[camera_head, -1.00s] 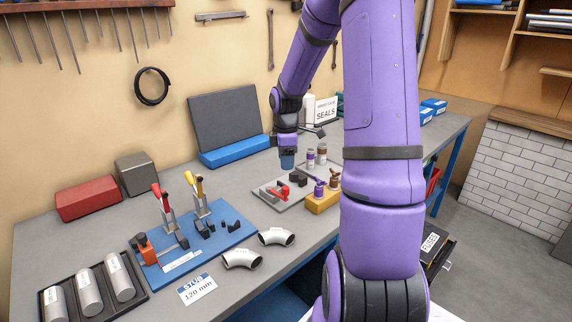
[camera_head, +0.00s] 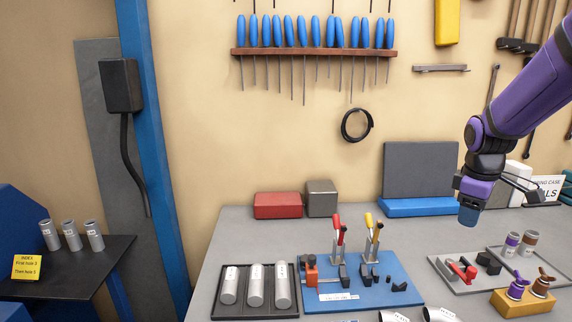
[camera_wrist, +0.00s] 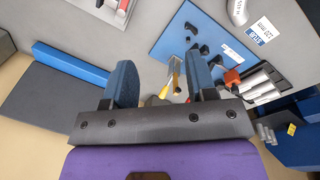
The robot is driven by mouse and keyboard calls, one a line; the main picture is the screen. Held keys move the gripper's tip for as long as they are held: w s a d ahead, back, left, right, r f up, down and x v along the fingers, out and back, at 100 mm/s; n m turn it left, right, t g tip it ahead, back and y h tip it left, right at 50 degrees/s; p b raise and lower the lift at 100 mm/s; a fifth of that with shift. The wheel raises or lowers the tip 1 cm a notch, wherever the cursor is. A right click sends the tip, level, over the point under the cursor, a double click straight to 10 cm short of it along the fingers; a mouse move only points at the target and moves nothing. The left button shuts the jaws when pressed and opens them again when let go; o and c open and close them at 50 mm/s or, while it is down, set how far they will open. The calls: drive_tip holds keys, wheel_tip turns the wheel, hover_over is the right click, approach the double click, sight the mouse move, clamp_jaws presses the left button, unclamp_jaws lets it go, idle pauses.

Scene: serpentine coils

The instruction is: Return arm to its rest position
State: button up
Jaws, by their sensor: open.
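My gripper (camera_head: 468,211) hangs from my purple arm at the right of the head view, above the grey bench. In the wrist view my gripper (camera_wrist: 163,85) has its two blue fingers wide apart with nothing between them. Behind the fingers, well apart from them, the wrist view shows the blue fixture board (camera_wrist: 185,30) with its clamps. In the head view that board (camera_head: 395,297) lies to the left of my gripper and carries a red-handled clamp (camera_head: 338,230) and a yellow-handled clamp (camera_head: 373,228).
A black tray (camera_head: 257,312) holds three metal cylinders. A grey tray (camera_head: 450,278) and an orange block (camera_head: 520,304) stand at the right. Red (camera_head: 278,207) and grey (camera_head: 321,198) boxes stand by the wall. A dark side table (camera_head: 75,283) bears three tubes.

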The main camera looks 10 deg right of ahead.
drive_tip(key=s+a+r+m+t, duration=0.2)
drive_tip(key=s+a+r, duration=0.3)
drive_tip(key=s+a, duration=0.3)
drive_tip(key=s+a+r+m+t+y, duration=0.1)
drive_tip(key=s+a+r+m+t, duration=0.1)
drive_tip(key=s+a+r+m, duration=0.3)
drive_tip(key=s+a+r, duration=0.1)
drive_tip(key=s+a, duration=0.2)
drive_tip(key=s, duration=0.3)
drive_tip(key=shift+a+r, duration=0.15)
drive_tip(key=shift+a, duration=0.1)
